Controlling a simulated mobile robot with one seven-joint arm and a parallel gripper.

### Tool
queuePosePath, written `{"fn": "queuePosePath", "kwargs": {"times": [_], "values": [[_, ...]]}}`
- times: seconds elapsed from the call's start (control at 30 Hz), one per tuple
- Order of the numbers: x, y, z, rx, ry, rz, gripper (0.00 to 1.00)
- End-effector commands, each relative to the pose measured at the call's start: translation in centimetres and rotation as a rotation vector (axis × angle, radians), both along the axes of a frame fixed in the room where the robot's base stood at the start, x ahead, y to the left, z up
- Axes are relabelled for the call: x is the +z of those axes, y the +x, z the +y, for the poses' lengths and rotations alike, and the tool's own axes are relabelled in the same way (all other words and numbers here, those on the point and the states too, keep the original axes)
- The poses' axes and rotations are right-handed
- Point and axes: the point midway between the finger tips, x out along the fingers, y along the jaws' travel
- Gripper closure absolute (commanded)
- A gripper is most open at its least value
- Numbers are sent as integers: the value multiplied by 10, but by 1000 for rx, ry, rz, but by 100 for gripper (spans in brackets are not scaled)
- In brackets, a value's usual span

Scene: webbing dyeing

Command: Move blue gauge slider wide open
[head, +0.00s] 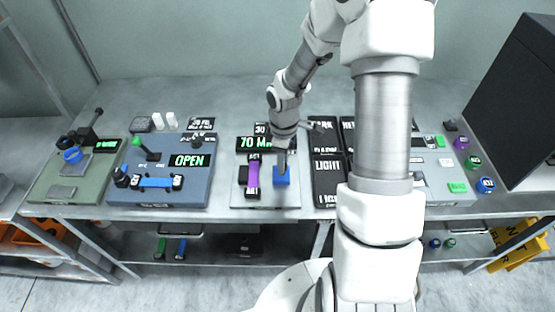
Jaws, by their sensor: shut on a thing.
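The blue gauge slider (282,180) is a small blue block on the right side of a light grey gauge panel (265,203) at the middle of the bench. My gripper (283,167) points down at it from above and is shut on its upper part. The gripper partly hides the slider's top and the track behind it. A dark display (248,143) above it reads "70" in green, with the rest cut off by my arm.
A blue-grey panel (196,190) with an "OPEN" display (189,161) and a blue bar handle stands to the left. Black label plates (328,175) lie close on the right. My arm hides much of the right bench. Several coloured knobs stand at far right.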

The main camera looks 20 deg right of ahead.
Motion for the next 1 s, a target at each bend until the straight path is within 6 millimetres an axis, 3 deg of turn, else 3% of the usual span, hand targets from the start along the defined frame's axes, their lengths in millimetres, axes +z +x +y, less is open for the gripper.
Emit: {"fn": "queuePosePath", "kwargs": {"times": [0.03,0.07,0.2,0.53,0.67,1.0], "values": [[0,-1,-5,-5,-7,4,100],[0,-1,-5,-5,-7,4,63],[0,-1,-4,-5,-6,4,38],[1,-1,-3,-3,-4,1,36],[13,0,-3,-3,-5,0,36],[91,1,-4,-4,-6,-4,36]]}}
